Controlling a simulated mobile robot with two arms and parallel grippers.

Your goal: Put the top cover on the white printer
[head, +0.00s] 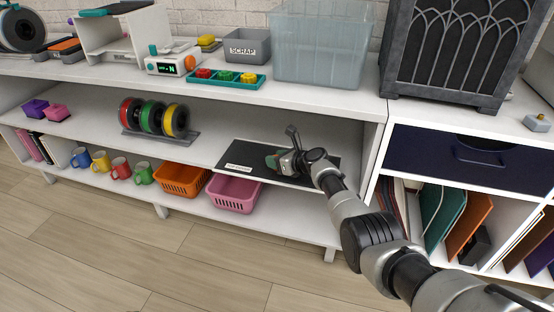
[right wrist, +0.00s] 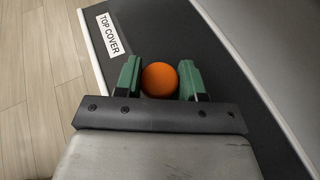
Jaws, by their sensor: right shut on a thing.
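The top cover (head: 230,159) is a flat dark panel with a white label, lying on the middle shelf. It also fills much of the right wrist view (right wrist: 150,40), where the label reads TOP COVER. My right gripper (head: 276,161) is over the panel, its green fingers on either side of a round orange knob (right wrist: 160,80) and shut on it. I cannot see whether the knob is fixed to the panel. The white printer (head: 90,40) stands at the upper left on the top shelf, with a small display box at its front. My left gripper is not in view.
The shelf above the panel carries a clear bin (head: 320,50), a grey SCRAP box (head: 246,48) and a teal tray (head: 214,82) of coloured parts. Filament spools (head: 155,117) stand left of the panel. Baskets (head: 234,192) and mugs sit below. A dark cabinet (head: 450,50) stands right.

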